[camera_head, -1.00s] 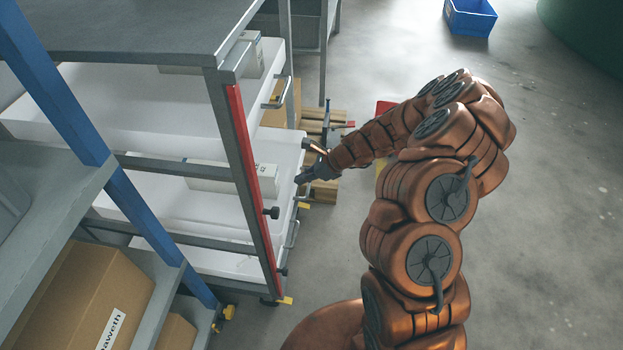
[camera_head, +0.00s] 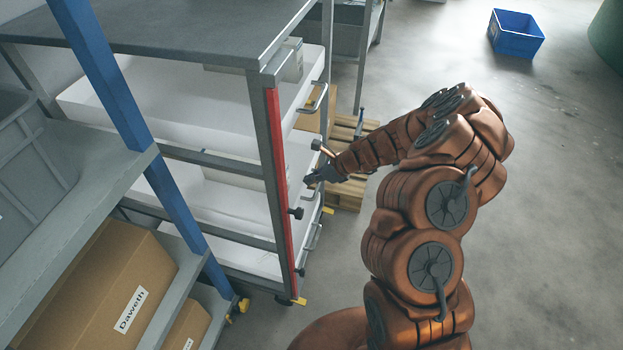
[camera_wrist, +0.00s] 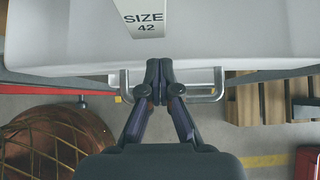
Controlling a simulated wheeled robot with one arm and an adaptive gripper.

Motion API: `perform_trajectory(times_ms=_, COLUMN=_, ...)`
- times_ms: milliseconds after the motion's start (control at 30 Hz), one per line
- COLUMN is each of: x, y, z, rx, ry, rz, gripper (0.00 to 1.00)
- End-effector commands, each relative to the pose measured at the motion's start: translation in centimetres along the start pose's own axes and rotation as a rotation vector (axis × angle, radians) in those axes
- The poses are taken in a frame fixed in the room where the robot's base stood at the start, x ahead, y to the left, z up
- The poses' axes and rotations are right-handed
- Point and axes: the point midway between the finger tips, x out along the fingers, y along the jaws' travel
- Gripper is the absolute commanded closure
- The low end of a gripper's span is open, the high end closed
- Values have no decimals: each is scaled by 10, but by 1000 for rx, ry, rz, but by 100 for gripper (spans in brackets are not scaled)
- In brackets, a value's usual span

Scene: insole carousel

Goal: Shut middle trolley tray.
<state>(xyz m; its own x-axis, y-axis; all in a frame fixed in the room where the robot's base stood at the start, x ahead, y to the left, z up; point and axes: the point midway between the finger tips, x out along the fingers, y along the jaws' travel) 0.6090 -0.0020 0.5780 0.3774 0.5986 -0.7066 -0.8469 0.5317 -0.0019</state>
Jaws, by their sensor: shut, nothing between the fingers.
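The middle trolley tray (camera_head: 303,155) is a white drawer between the upper and lower trays, partly hidden by the red-striped post. Its front is near the trolley's open side. My gripper (camera_head: 308,179) is at that front, fingers shut and empty. In the wrist view the fingertips (camera_wrist: 159,68) meet the white tray front (camera_wrist: 90,62), within the span of the metal handle (camera_wrist: 212,85); they seem to touch, but the exact contact is hard to tell. A white box (camera_wrist: 148,15) marked "SIZE 42" sits in that tray.
The trolley's upper tray (camera_head: 165,110) and lower tray (camera_head: 235,256) are above and below. A shelf with cardboard boxes (camera_head: 118,285) stands at the near left. A pallet (camera_head: 350,190) lies behind my gripper. The floor at right is clear up to a blue crate (camera_head: 516,34).

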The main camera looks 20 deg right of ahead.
Motion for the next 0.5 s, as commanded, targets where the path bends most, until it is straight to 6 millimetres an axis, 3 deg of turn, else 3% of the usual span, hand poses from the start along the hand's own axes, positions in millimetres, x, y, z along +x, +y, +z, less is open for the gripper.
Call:
perform_trajectory(times_ms=133, x=-7, y=0, z=-5, rx=0, ry=-1, rz=4, gripper=100)
perform_trajectory(times_ms=333, x=-33, y=-6, z=-26, rx=5, ry=-1, rz=-3, gripper=100)
perform_trajectory(times_ms=500, x=-54, y=-6, z=-25, rx=-1, ry=-2, rz=-1, gripper=100)
